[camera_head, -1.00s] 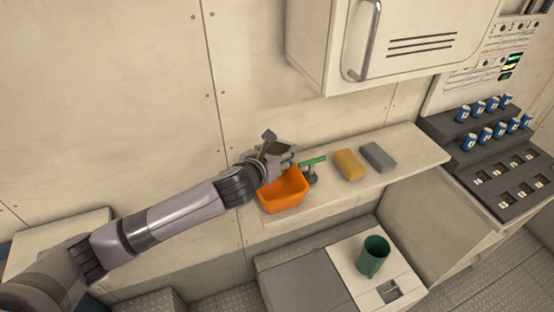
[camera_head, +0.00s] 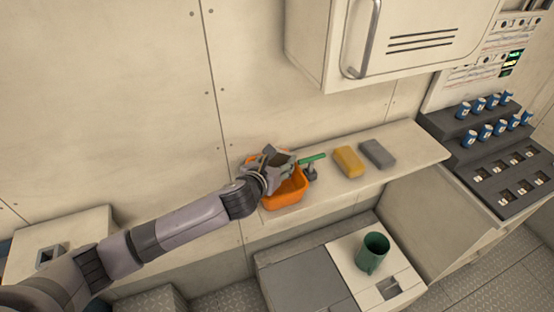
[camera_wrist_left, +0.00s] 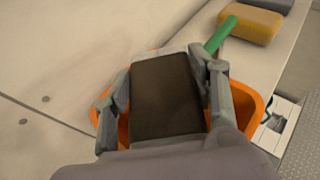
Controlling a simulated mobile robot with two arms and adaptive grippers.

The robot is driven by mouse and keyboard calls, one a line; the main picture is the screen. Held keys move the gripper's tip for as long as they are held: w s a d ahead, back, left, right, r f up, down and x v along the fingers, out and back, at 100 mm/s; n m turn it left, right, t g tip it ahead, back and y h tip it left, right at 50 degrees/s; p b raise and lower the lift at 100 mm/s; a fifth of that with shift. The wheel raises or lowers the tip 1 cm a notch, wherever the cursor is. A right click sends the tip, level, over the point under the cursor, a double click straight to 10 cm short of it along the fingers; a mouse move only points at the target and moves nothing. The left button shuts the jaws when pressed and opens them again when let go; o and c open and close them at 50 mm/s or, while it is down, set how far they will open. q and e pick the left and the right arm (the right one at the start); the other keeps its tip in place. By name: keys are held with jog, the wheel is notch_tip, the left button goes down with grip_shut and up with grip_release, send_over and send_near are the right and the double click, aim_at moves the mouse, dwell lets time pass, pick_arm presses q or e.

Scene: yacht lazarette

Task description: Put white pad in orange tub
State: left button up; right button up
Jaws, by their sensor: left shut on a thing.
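My left gripper (camera_head: 272,165) is over the orange tub (camera_head: 286,197), its fingers at the tub's back left part. In the left wrist view, the gripper (camera_wrist_left: 168,92) is shut on a flat rectangular pad (camera_wrist_left: 167,97) that looks dark brown, not white, from here. The orange tub's wall (camera_wrist_left: 250,112) shows on both sides of the fingers and below the pad. How deep the pad sits relative to the rim cannot be told. My right gripper is not in view.
On the same shelf (camera_head: 410,150), right of the tub, lie a green-handled tool (camera_head: 313,158), a yellow block (camera_head: 348,161) and a grey block (camera_head: 378,153). A green mug (camera_head: 373,252) stands lower in front. A cabinet (camera_head: 400,45) overhangs the shelf.

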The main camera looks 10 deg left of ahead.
pick_arm(q)
jog(key=o, duration=0.9)
jog(key=shift+o, duration=0.2)
jog(key=shift+r, duration=0.1)
jog(key=shift+s+r, duration=0.1)
jog(key=shift+r, duration=0.6)
jog(key=b+v, duration=0.2)
jog(key=v, duration=0.9)
jog(key=shift+s, duration=0.35)
